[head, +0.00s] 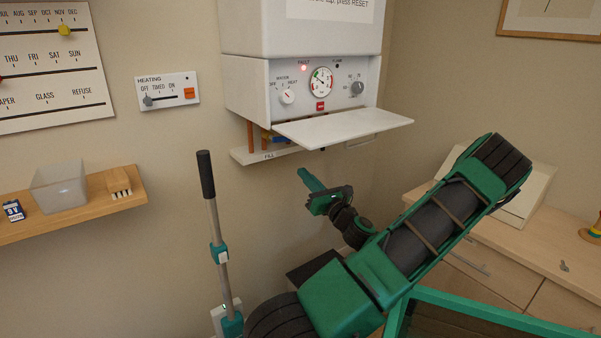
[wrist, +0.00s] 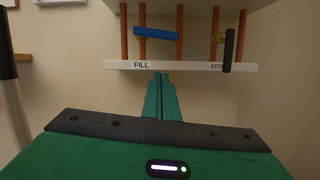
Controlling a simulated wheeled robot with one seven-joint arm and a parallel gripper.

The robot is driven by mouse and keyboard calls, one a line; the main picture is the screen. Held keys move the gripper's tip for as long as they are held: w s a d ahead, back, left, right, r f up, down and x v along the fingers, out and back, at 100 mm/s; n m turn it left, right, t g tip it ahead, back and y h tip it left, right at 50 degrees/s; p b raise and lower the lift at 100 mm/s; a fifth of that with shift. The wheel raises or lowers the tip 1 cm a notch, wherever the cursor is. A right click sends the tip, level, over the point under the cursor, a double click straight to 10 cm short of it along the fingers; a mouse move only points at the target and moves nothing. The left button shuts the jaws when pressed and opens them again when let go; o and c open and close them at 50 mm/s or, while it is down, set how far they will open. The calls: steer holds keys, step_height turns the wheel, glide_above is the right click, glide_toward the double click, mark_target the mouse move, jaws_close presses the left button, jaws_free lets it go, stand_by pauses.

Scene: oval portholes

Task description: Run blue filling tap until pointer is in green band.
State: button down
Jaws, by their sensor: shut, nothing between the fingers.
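The blue filling tap (wrist: 157,33) is a bar lying nearly level, slightly tilted, across copper pipes above the FILL label in the wrist view. In the head view only a bit of blue (head: 270,137) shows under the boiler's lowered flap. The round gauge (head: 320,82) on the boiler panel has green and red marks; its pointer is too small to read surely. My gripper (wrist: 160,78) is shut and empty, its fingertips just below the FILL strip and apart from the tap. In the head view my gripper (head: 303,173) is below and right of the pipes.
A black upright tap (wrist: 229,50) stands right of the blue one, by the STOP label. The white strip (wrist: 180,66) runs in front of the pipes. The open flap (head: 345,126) juts out above my gripper. A red fault light (head: 304,68) is lit.

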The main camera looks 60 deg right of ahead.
steer(key=w+d+r, duration=0.4)
steer(key=w+r, duration=0.2)
steer(key=shift+w+d, duration=0.2)
stand_by(0.5)
steer(key=shift+d+r+n+y, duration=0.2)
steer(key=shift+r+n+y, duration=0.1)
steer(key=shift+r+n, duration=0.75)
steer(key=shift+f+t, duration=0.1)
steer(key=shift+t, duration=0.2)
steer(key=s+a+f, duration=0.4)
steer(key=s+f, duration=0.3)
steer(key=s, duration=0.1)
steer(key=shift+s+a+f, duration=0.2)
steer(key=shift+s, duration=0.2)
